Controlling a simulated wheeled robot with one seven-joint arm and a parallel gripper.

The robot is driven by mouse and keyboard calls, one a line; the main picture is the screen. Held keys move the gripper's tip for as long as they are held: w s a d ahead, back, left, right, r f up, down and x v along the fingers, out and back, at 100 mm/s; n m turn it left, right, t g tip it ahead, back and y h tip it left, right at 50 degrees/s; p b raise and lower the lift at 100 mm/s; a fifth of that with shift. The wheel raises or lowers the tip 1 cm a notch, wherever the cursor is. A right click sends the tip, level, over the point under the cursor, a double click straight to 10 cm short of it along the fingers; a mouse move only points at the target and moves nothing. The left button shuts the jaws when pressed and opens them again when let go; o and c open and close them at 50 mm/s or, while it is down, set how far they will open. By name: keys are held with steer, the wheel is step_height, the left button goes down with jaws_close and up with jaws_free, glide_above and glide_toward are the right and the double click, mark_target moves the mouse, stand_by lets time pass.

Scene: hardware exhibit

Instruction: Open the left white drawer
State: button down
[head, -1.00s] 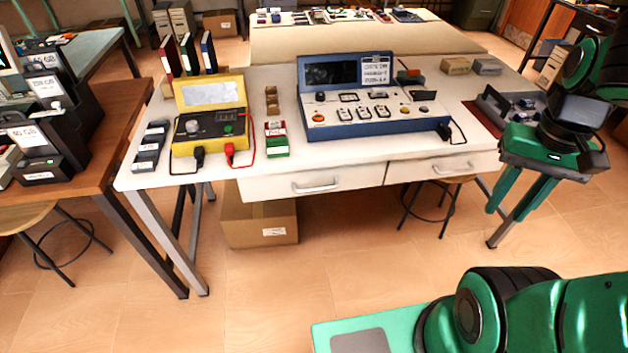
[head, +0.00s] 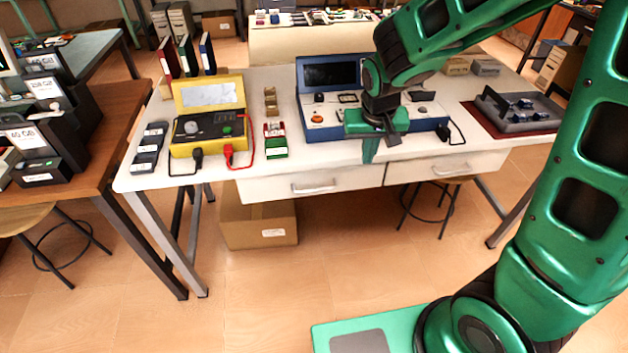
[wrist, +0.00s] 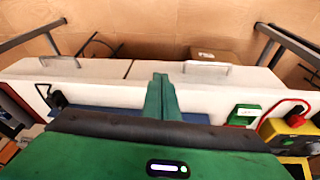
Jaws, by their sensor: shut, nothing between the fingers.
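The left white drawer (head: 272,187) is closed under the front edge of the white table, with a silver bar handle (head: 315,187) on its front. In the wrist view, which looks from the table side, the same handle (wrist: 207,66) shows right of the fingers. The right drawer (head: 473,163) is also closed. My gripper (head: 369,152) is shut and empty, pointing down just above the table's front edge, to the right of the left drawer's handle and apart from it. In the wrist view, the fingers (wrist: 160,95) are together, near the seam between the drawers.
A blue control panel (head: 320,130) is behind and partly hidden by my arm. A yellow meter (head: 208,128) with cables and a red-and-green box (head: 275,141) stand on the table's left part. A cardboard box (head: 260,225) sits below the left drawer; a stool (head: 440,200) stands below the right drawer.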

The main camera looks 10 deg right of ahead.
steer(key=n+t+y, duration=0.1)
steer(key=n, duration=0.1)
glide_toward(314, 180)
steer(key=x, duration=0.3)
steer(key=s+x, duration=0.1)
steer(key=x, duration=0.3)
steer(key=shift+s+a+f, duration=0.1)
steer(key=shift+s+f, duration=0.05)
steer(key=shift+f, duration=0.05)
steer(key=shift+a, duration=0.15)
